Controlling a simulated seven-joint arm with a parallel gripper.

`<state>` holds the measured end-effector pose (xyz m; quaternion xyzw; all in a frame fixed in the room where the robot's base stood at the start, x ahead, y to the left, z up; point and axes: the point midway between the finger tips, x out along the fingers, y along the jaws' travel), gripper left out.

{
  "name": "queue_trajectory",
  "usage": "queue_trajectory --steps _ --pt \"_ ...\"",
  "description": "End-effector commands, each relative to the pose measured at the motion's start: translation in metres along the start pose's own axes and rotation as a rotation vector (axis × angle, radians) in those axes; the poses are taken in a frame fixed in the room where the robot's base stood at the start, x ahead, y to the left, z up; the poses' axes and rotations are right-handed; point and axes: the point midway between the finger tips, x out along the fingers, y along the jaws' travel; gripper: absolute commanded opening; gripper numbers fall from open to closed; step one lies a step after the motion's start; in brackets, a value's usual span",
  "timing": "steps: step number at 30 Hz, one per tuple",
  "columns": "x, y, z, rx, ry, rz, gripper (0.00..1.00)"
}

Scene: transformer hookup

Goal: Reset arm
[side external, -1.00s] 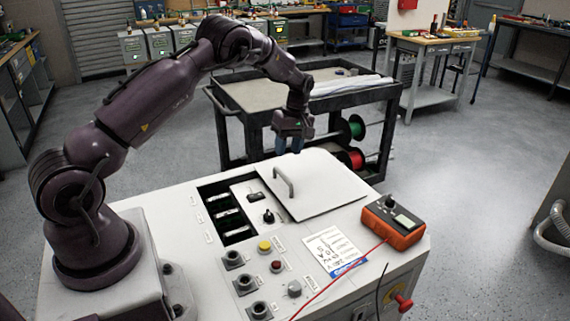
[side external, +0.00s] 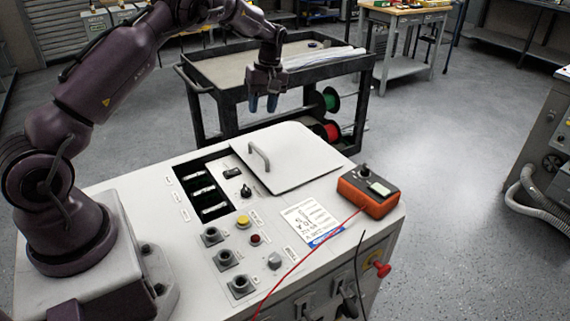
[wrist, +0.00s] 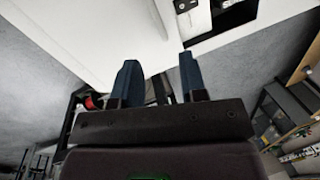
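My gripper (side external: 263,103) hangs above the back edge of the white cabinet (side external: 130,186), fingers pointing down. In the wrist view my gripper (wrist: 160,82) shows two blue fingers set apart with a clear gap and nothing between them. The cabinet top carries a light panel (side external: 300,158) with a handle (side external: 259,158), lying flat beside an open bay (side external: 205,190) with several pale parts inside. My gripper is apart from the panel and its handle.
An orange meter (side external: 369,192) with a red lead sits on the cabinet's right edge. A printed card (side external: 312,221), knobs and sockets are on the top. A black cart (side external: 215,95) with green and red spools stands behind. Open floor lies to the right.

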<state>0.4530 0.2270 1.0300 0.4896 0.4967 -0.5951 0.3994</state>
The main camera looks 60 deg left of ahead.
Motion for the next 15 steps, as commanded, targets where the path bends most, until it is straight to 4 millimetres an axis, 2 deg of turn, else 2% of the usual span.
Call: queue_trajectory --steps 1,5,11,15 --pt "0.006 -0.009 0.006 0.059 -0.013 -0.012 0.39" --pt "-0.009 -0.025 0.026 0.228 -0.015 0.017 0.39" --pt "-0.049 -0.054 0.071 0.484 0.014 0.092 0.39" --pt "-0.08 -0.083 0.115 0.69 0.065 0.159 0.39"
